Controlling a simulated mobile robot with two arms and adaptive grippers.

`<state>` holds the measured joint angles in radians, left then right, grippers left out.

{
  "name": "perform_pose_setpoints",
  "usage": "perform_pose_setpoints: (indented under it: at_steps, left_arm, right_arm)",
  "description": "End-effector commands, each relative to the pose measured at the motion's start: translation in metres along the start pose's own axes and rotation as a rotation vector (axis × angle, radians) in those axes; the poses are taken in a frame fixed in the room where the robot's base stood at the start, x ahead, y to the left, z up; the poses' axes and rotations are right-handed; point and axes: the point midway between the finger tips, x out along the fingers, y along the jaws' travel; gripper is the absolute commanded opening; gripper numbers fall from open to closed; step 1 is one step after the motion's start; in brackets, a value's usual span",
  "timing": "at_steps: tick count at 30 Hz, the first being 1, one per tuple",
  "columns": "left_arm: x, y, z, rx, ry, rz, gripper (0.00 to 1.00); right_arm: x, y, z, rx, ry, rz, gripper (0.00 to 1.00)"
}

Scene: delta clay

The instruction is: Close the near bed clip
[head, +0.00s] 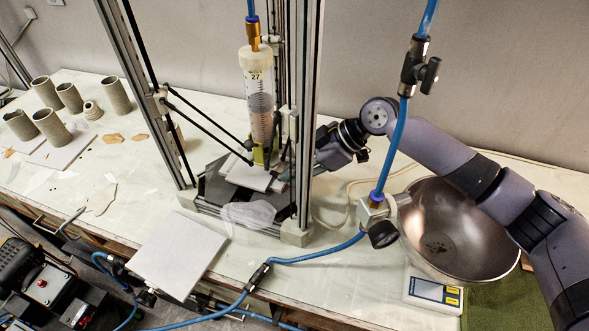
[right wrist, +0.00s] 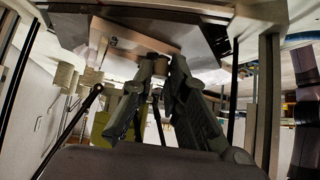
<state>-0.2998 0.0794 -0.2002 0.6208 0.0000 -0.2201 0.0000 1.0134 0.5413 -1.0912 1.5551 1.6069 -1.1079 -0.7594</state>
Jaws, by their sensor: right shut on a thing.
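The clay printer's bed (head: 213,190) is a dark plate low between the metal posts, with a white square tile (head: 247,178) on it. In the right wrist view, the tile (right wrist: 130,35) and dark bed (right wrist: 205,38) show at the top. My right gripper (head: 286,172) reaches in from the right behind a post. In the wrist view its fingers (right wrist: 161,62) come together at the bed's edge, shut on a small dark part. This appears to be the near bed clip, mostly hidden by the fingers; its lever position cannot be told. My left gripper is not in view.
A clay syringe (head: 260,95) with a green nozzle holder hangs just above the tile. A blue hose (head: 315,255) crosses the front. A metal bowl (head: 445,225) sits on a scale at right. Another tile (head: 178,254) lies at the table's front edge. Clay cups (head: 50,125) stand at left.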

Motion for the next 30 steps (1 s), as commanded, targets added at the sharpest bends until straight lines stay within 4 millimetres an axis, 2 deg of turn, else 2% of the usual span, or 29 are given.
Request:
perform_pose_setpoints:
  at_steps: [9,17,26,27,30]
  left_arm:
    - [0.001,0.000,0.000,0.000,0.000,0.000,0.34]
    - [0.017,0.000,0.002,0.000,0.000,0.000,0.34]
    - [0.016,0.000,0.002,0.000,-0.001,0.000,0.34]
    - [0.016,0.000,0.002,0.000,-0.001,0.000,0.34]
    - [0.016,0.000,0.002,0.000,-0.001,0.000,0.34]
  right_arm:
    - [0.000,0.001,0.000,-0.002,0.000,-0.001,0.00]
    - [0.001,0.005,0.002,-0.079,0.000,-0.078,0.00]
    - [-0.001,0.005,0.001,-0.092,0.000,-0.090,0.00]
    - [-0.002,0.005,0.001,-0.092,0.000,-0.090,0.14]
    - [-0.002,0.005,0.000,-0.092,0.000,-0.089,0.21]
